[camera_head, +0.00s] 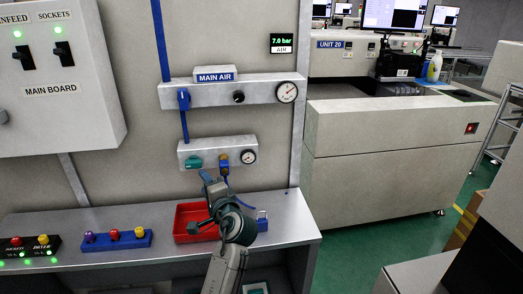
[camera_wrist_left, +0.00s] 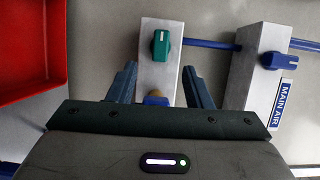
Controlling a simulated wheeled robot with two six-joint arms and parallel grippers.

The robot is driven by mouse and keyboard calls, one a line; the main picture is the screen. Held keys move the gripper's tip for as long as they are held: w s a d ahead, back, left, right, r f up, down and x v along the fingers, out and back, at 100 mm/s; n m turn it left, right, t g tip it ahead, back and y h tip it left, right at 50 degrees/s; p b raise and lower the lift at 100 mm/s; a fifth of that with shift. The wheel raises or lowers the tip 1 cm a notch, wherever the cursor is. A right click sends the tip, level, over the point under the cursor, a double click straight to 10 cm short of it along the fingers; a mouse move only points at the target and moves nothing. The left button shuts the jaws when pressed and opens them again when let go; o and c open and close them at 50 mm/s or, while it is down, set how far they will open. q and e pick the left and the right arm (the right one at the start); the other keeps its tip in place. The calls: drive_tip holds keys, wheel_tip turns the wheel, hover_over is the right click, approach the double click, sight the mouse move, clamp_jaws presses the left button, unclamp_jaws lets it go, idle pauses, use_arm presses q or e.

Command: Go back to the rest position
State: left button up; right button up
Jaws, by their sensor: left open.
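My left arm comes up from the bottom of the head view, over the grey shelf (camera_head: 285,222). My left gripper (camera_head: 213,181) is just below the small valve block (camera_head: 217,146) with its green knob (camera_head: 195,163). In the left wrist view the two fingers of the left gripper (camera_wrist_left: 159,72) stand apart, with nothing held between them. My right gripper is not in view.
A red tray (camera_head: 184,219) sits on the shelf behind my arm. Two button boxes stand left of it, one blue (camera_head: 118,241). The MAIN AIR panel (camera_head: 230,90) is above. A large machine (camera_head: 390,150) stands at right; green floor (camera_head: 350,245) is open before it.

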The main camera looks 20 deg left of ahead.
use_arm(q)
drive_tip(key=s+f+n+g+h, duration=0.3)
drive_tip(key=s+f+h, duration=0.3)
drive_tip(key=s+f, duration=0.8)
drive_tip(key=s+d+f+n+g+h, duration=0.2)
drive_tip(key=s+d+f+h, duration=0.25)
drive_tip(key=s, duration=0.65)
drive_tip(key=s+d+f+n+g+h, duration=0.1)
drive_tip(key=s+d+f+g+h, duration=0.3)
drive_tip(key=s, duration=0.6)
wheel_tip(320, 180, down, 32)
drive_tip(key=a+r+y, duration=0.1)
drive_tip(key=a, duration=0.1)
drive_tip(key=s+f+n, duration=0.1)
drive_tip(key=s+f, duration=1.6)
drive_tip(key=f, duration=0.1)
drive_tip(key=shift+s+a+f+g, duration=0.25)
drive_tip(key=shift+a+f+g, duration=0.05)
drive_tip(key=shift+a+g, duration=0.1)
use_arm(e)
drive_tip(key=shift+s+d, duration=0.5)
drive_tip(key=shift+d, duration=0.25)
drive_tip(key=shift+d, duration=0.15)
